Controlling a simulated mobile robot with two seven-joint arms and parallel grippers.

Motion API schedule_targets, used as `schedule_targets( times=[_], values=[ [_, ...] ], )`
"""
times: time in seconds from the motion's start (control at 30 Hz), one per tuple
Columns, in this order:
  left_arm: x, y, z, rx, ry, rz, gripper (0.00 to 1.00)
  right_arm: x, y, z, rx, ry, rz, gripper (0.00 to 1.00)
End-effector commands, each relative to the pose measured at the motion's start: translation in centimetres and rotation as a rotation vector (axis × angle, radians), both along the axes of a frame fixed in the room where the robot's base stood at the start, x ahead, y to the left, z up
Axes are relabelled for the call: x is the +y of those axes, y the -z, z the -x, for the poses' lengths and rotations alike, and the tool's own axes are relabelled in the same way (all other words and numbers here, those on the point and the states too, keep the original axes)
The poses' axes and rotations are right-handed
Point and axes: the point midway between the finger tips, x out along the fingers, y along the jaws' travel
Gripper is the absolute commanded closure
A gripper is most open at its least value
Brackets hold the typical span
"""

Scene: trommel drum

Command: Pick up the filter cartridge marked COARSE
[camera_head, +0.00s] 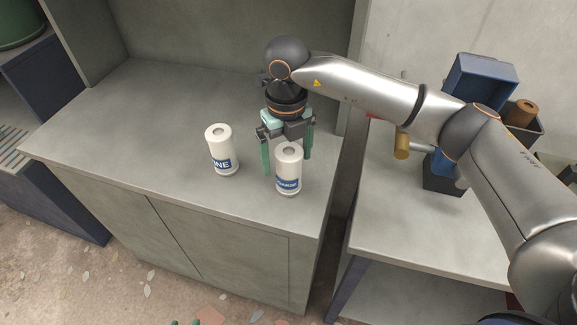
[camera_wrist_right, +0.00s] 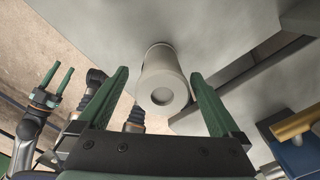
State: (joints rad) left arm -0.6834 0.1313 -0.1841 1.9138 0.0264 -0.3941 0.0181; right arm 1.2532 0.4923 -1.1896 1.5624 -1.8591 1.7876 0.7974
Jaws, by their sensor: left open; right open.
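The COARSE cartridge (camera_head: 289,169) is a white cylinder with a blue label, its lettering partly readable. It stands upright near the right end of the grey counter. My right gripper (camera_head: 287,164) is open above the counter, its green fingers on either side of the cartridge in the head view. In the right wrist view the cartridge (camera_wrist_right: 161,77) appears between the open fingers, with no visible contact. A second white cartridge (camera_head: 221,150), its label ending in "NE", stands to the left. My left gripper (camera_wrist_right: 55,84) is open and empty; only its fingertips (camera_head: 186,322) show at the head view's bottom edge.
The grey counter (camera_head: 120,115) is clear left of the cartridges, with a wall behind. A gap separates it from a right-hand table (camera_head: 385,235) holding a blue box-like object (camera_head: 482,82), a brown cylinder (camera_head: 521,112) and a brass-coloured cylinder (camera_head: 402,143).

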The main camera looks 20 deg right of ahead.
Motion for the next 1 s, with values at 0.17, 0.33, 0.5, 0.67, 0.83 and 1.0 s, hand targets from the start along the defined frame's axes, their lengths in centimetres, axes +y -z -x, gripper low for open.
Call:
schedule_targets(
  times=[0.17,0.33,0.5,0.67,0.83,1.0],
  values=[
    [0.0,-0.2,0.0,0.0,0.0,0.0,0.5,-0.1,1.2,0.1,0.001,0.001,0.0,0.0],
    [0.0,-0.9,-0.1,-0.001,0.0,0.0,0.5,-0.4,3.6,0.4,0.005,0.0,0.001,0.0],
    [0.0,-1.1,-0.2,-0.003,0.001,0.0,0.5,-0.4,5.7,0.4,0.001,0.001,-0.001,0.0],
    [0.0,-1.1,-0.2,-0.005,0.0,0.0,0.5,-0.4,6.2,0.4,0.0,0.0,-0.002,0.0],
    [0.0,-1.1,-0.3,-0.005,0.0,0.0,0.5,-0.3,6.2,0.4,0.0,-0.001,-0.001,0.05],
    [0.0,-1.1,-0.3,-0.005,0.0,0.0,0.5,-0.3,6.1,0.4,0.0,-0.001,-0.002,0.24]
  ],
)
